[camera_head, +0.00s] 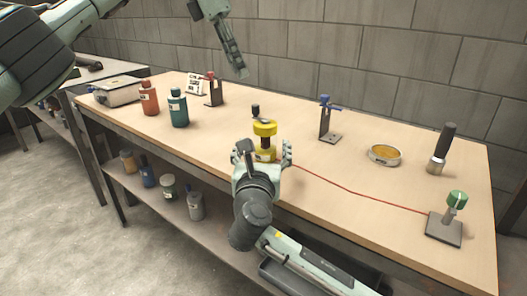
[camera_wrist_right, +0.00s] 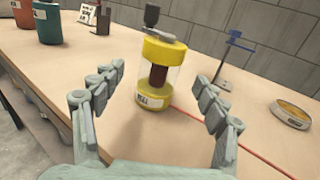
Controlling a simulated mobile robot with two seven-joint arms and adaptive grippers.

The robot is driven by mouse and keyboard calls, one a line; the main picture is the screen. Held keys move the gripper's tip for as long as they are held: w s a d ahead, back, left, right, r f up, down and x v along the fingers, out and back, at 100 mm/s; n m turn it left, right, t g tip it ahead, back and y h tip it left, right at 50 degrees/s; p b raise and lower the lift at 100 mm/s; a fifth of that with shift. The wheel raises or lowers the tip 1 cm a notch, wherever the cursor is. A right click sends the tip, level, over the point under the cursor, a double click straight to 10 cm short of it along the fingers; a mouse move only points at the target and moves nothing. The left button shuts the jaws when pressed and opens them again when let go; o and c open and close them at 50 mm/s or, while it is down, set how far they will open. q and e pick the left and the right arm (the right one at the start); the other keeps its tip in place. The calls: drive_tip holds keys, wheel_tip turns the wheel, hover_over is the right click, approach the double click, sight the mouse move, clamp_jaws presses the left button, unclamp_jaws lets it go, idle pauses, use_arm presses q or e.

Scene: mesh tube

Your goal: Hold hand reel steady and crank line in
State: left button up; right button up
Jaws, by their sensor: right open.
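The hand reel (camera_head: 265,129) stands upright near the table's front edge. It has yellow ends, a clear middle with a dark core, and a dark crank knob (camera_wrist_right: 152,14) on top. A red line (camera_head: 350,190) runs from the reel to the right, to a dark base with a green-topped post (camera_head: 455,203). My right gripper (camera_head: 265,152) is open in front of the reel. In the right wrist view the reel (camera_wrist_right: 157,72) stands beyond and between its spread fingers, with no clear contact. My left gripper (camera_head: 236,70) is raised behind the reel; its finger opening is unclear.
Red (camera_head: 149,98) and teal (camera_head: 178,107) bottles stand at the left. A red-topped stand (camera_head: 213,89) is at the back left.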

sight(264, 142)
drive_tip(key=w, duration=0.5)
drive_tip(key=shift+w+d, duration=0.25)
drive_tip(key=shift+w, duration=0.05)
drive_tip(key=shift+c, duration=0.5)
